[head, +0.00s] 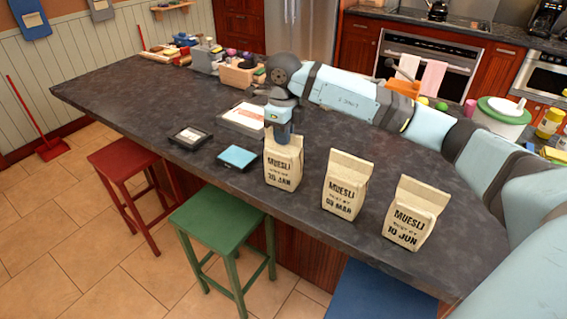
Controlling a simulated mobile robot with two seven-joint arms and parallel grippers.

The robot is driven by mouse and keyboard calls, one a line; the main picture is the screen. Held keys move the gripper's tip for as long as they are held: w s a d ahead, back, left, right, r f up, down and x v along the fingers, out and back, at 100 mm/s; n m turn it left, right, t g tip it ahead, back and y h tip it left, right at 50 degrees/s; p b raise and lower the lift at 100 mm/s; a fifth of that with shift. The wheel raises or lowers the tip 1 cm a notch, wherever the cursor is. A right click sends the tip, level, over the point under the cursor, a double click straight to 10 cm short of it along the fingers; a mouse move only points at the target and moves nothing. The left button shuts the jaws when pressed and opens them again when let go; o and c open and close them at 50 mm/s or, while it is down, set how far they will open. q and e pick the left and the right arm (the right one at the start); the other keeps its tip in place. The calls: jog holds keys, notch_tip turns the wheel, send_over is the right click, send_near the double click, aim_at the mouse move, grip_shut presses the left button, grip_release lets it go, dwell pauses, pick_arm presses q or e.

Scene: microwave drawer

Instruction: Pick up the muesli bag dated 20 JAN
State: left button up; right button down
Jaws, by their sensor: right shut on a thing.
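Three beige muesli bags stand in a row along the front edge of the dark counter. The left bag (284,172) is printed 20 JAN. The middle bag (346,187) reads 03 MAR and the right bag (415,215) reads 10 JUN. My right gripper (283,138) points down over the 20 JAN bag and is shut on its top. The fingertips partly hide the bag's upper edge. I cannot tell whether the bag's base touches the counter. My left gripper is not in view.
Red (127,163) and green (222,217) stools stand along the counter's front.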

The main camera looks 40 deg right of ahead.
jog(key=shift+s+f, duration=0.1)
jog(key=shift+f, duration=0.25)
